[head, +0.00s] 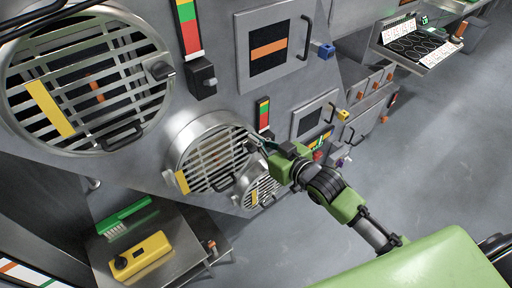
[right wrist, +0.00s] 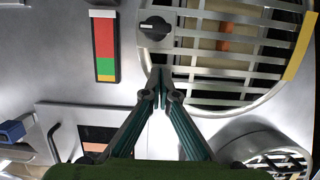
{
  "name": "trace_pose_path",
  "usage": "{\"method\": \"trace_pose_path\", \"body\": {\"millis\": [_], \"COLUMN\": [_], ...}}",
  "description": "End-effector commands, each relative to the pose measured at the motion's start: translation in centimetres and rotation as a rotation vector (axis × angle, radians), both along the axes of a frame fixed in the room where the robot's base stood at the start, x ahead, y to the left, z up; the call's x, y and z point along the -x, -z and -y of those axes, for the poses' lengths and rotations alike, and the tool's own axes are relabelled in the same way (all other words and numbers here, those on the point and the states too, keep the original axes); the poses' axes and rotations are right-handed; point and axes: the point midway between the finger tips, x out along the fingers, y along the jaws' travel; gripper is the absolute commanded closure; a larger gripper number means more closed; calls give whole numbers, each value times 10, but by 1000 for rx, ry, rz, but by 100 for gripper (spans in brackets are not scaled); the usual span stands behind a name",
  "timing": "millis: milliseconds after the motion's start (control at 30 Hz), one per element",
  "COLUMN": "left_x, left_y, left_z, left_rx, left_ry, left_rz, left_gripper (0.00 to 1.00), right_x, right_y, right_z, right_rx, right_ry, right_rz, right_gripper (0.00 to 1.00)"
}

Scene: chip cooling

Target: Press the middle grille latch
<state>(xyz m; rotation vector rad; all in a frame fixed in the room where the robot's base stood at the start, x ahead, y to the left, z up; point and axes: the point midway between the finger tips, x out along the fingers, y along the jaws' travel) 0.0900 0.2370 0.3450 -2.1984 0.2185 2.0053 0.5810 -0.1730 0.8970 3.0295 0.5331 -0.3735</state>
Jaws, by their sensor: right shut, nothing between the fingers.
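The middle grille (head: 182,150) is a round silver drum with slats and a yellow strip, between a bigger and a smaller grille. In the right wrist view its latch (right wrist: 155,28) is a dark knob on a grey plate at the rim. In the head view I cannot make the latch out near my gripper. My right gripper (head: 257,137) is at the upper right of the middle grille, shut and empty. In the right wrist view its closed fingertips (right wrist: 163,75) point at the latch, just below it in the picture; contact cannot be judged. My left gripper is not in view.
The large grille (head: 15,85) with its own latch (head: 162,70) is at upper left. The small grille (head: 268,190) is just below my right gripper. A red-green indicator (head: 263,115) stands beside the middle grille. A shelf (head: 165,222) holds a green brush (head: 125,213) and a yellow device (head: 140,255).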

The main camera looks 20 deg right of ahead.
Motion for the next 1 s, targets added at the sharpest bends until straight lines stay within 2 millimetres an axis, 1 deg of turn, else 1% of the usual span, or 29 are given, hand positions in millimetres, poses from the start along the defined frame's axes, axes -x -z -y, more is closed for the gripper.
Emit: {"method": "trace_pose_path", "body": {"millis": [33, 133, 300, 433, 767, 1000], "left_x": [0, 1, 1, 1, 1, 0], "left_y": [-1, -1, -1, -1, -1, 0], "left_z": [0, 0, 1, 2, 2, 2], "left_rx": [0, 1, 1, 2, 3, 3], "left_ry": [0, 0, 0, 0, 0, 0], "left_rz": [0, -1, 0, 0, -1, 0], "left_gripper": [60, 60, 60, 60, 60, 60], "right_x": [-5, -2, -2, -2, -2, -12], "right_y": [5, 24, 37, 41, 41, 41], "right_z": [-2, -1, -1, -1, -1, -2], "right_rx": [0, 0, -1, 0, 4, 85], "right_ry": [1, 0, -1, -1, -1, 0], "right_rz": [-2, -4, -1, 0, 1, 33], "right_gripper": [100, 100, 100, 100, 100, 100]}}
